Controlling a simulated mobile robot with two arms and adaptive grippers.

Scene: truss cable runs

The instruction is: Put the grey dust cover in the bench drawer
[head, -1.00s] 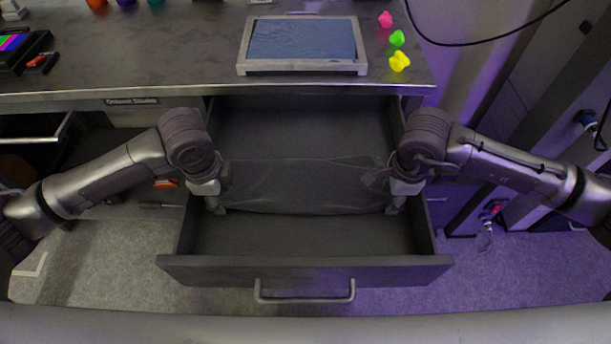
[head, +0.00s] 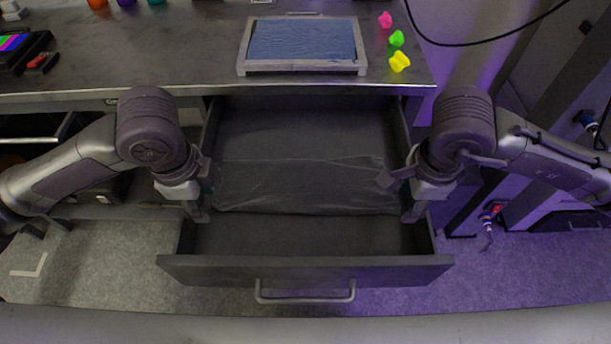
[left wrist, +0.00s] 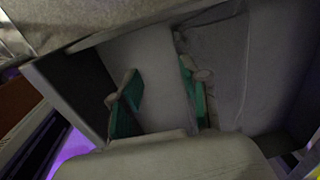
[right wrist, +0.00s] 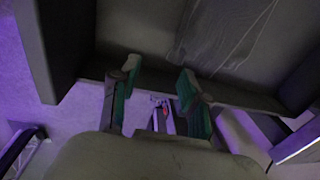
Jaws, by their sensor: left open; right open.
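The grey dust cover (head: 305,185) lies spread, lightly creased, inside the open bench drawer (head: 306,268). It also shows in the left wrist view (left wrist: 222,75) and the right wrist view (right wrist: 225,35). My left gripper (head: 203,192) is open at the drawer's left side, by the cover's left end. My right gripper (head: 398,195) is open at the drawer's right side, by the cover's right end. In the wrist views the green-padded fingers stand apart, with no cloth between them. The drawer's front part is empty.
The bench top (head: 190,50) above carries a framed panel (head: 303,42) and pink, green and yellow pieces (head: 399,62) at its right. A second drawer stands partly open at the left. The drawer handle (head: 304,294) faces me, with carpet around.

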